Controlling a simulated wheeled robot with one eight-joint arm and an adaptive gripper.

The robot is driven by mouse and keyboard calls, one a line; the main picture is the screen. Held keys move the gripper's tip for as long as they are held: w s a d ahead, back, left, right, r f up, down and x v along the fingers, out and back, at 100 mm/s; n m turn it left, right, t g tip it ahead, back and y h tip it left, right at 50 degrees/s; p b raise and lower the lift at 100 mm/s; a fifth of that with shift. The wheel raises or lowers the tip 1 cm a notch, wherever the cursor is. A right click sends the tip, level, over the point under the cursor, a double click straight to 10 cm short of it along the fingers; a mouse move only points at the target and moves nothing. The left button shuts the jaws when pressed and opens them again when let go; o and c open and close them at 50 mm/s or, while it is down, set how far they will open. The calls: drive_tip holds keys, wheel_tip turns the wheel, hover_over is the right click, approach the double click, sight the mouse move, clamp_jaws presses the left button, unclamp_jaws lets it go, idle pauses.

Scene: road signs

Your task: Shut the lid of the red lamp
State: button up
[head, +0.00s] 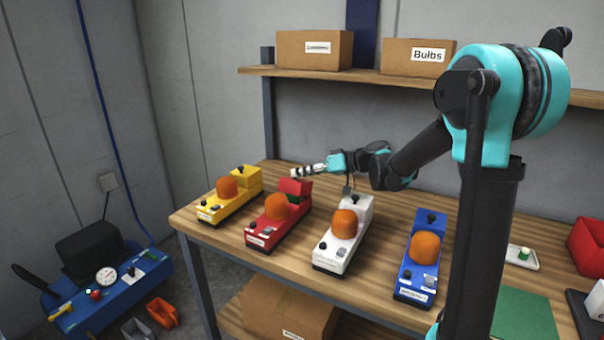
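The red lamp (262,236) stands on the wooden table, second from the left, with an orange dome (276,206) on top. Its red lid (294,186) is at the back end and looks raised, with a bit of green showing beneath it. My gripper (294,173) is just above and behind the lid, reaching in from the right. Its fingertips point left. I cannot tell whether it touches the lid, or whether its fingers are open or shut.
A yellow lamp (213,215) stands to the left. A white lamp (333,252) and a blue lamp (416,280) stand to the right. A shelf (370,79) with cardboard boxes (314,50) is above the table's back. A green mat (523,318) lies at the right.

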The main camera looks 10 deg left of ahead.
drive_tip(key=o, duration=0.4)
drive_tip(key=v, duration=1.2)
idle(0.6)
